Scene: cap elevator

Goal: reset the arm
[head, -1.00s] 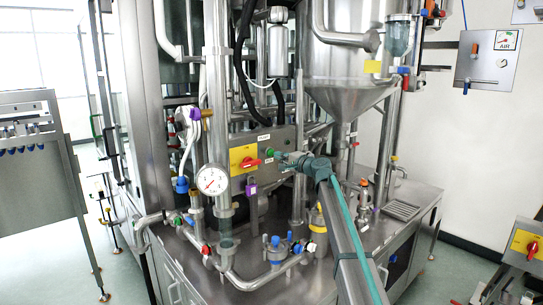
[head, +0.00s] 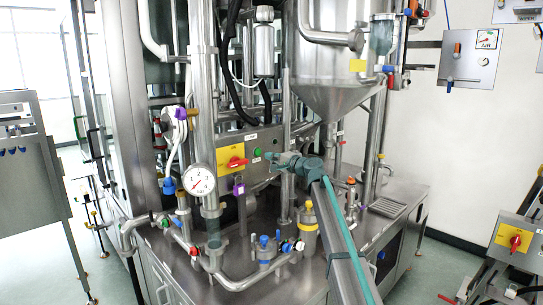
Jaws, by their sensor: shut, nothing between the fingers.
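My arm reaches in from the bottom right of the head view. My gripper (head: 271,158) is at its far end, small and pointing left, in front of the grey control box (head: 262,138) on the steel machine. The fingers look shut with nothing held, though they are small here. The tip is just right of and below a green button (head: 257,152). I cannot tell whether it touches the box. A red switch on a yellow plate (head: 231,159) is further left on the same box.
A round pressure gauge (head: 199,181) and pipes stand left of the gripper. A steel cone tank (head: 333,85) hangs above the arm. A yellow-topped canister (head: 307,230) stands close to the arm's left. A steel cabinet (head: 28,190) is far left.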

